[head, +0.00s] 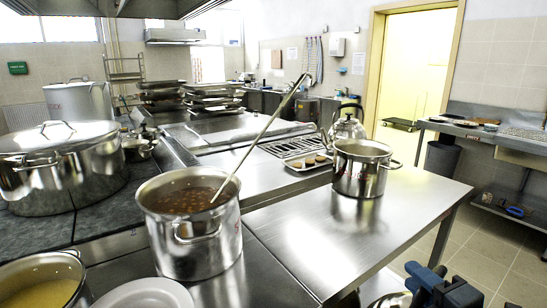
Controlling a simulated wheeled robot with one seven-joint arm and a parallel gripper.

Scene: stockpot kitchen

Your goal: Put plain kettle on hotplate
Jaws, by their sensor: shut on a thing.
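My gripper (440,291), with blue fingers, is at the bottom right, beyond the steel table's right edge. It is shut on a shiny metal thing (384,287) that looks like the plain kettle; the bottom of the picture cuts off most of it. Another shiny kettle (347,122) with a spout and a dark handle stands on the steel counter, partly behind a pot. The dark hotplate surface (38,231) is at the left, in squares, with a large lidded stockpot on part of it. A bare dark square (145,170) shows right of that stockpot.
An open pot of brown food (195,245) with a long ladle stands at the centre front. A smaller steel pot (360,178) stands near the back of the steel table (335,235), whose front is clear. A pot of yellow liquid (45,284) is at the bottom left.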

